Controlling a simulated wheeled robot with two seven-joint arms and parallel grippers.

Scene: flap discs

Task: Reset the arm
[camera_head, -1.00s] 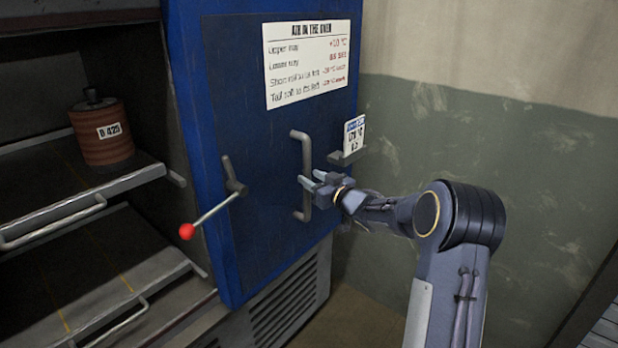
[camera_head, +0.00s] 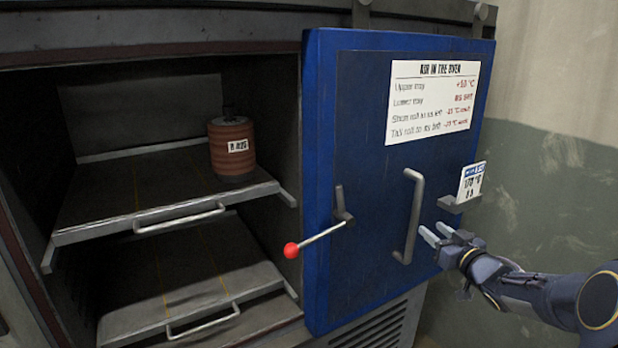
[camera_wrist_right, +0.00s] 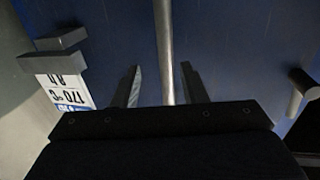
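My right gripper (camera_head: 438,237) is open in front of the blue oven door (camera_head: 360,260), just right of the lower part of its grey vertical handle (camera_head: 414,215). In the right wrist view the fingers (camera_wrist_right: 162,85) are spread, with the handle (camera_wrist_right: 166,50) appearing between them; I see no grip on it. The door stands open. My left gripper is in neither view.
The oven has an upper tray (camera_head: 120,205) holding a rust-red roll of discs (camera_head: 232,150) and an empty lower tray (camera_head: 150,315). A red-knobbed lever (camera_head: 318,238) and a small card holder (camera_head: 459,203) stick out from the door. Open floor lies right of the door.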

